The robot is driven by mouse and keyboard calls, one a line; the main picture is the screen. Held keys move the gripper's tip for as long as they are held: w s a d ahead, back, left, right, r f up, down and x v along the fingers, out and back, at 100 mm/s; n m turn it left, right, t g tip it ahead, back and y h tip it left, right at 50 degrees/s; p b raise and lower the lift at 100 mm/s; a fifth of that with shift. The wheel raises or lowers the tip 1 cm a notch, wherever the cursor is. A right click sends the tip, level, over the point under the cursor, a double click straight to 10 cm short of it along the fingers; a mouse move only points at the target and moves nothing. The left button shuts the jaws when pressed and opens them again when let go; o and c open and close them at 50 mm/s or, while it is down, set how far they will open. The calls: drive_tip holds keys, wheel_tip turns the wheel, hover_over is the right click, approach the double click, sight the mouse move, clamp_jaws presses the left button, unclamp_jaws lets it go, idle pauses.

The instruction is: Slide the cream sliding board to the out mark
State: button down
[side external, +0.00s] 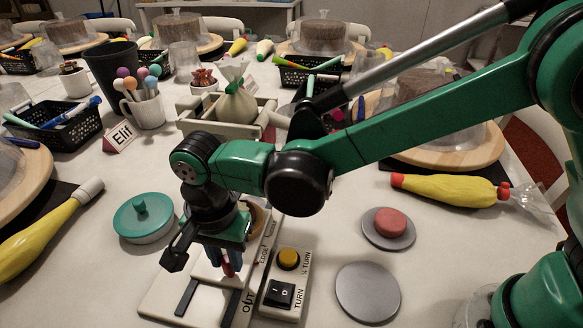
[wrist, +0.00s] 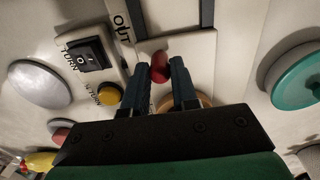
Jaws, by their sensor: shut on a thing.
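The cream sliding board (wrist: 199,62) lies between two dark rails on a cream base (side external: 163,300). A red knob (wrist: 160,67) stands on the board near its front edge. My gripper (wrist: 161,68) is shut on this knob, one dark finger on each side. In the side view my gripper (side external: 226,262) is low over the base and hides much of the board. The OUT mark (side external: 248,301) is printed along the base's right side; it also shows in the wrist view (wrist: 122,28).
A switch panel with a yellow button (side external: 288,259) and black rocker switch (side external: 279,293) adjoins the base's right side. A teal-lidded dish (side external: 143,218) stands left. A grey disc (side external: 367,292) and a red puck (side external: 390,222) on another disc lie right. A cloth bag (side external: 236,105) stands behind.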

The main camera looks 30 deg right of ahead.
drive_tip(key=shift+s+a, duration=2.4)
drive_tip(key=shift+a, duration=0.05)
drive_tip(key=c, duration=0.7)
unclamp_jaws()
drive_tip(key=shift+d, duration=0.1)
wheel_tip(320, 180, up, 7)
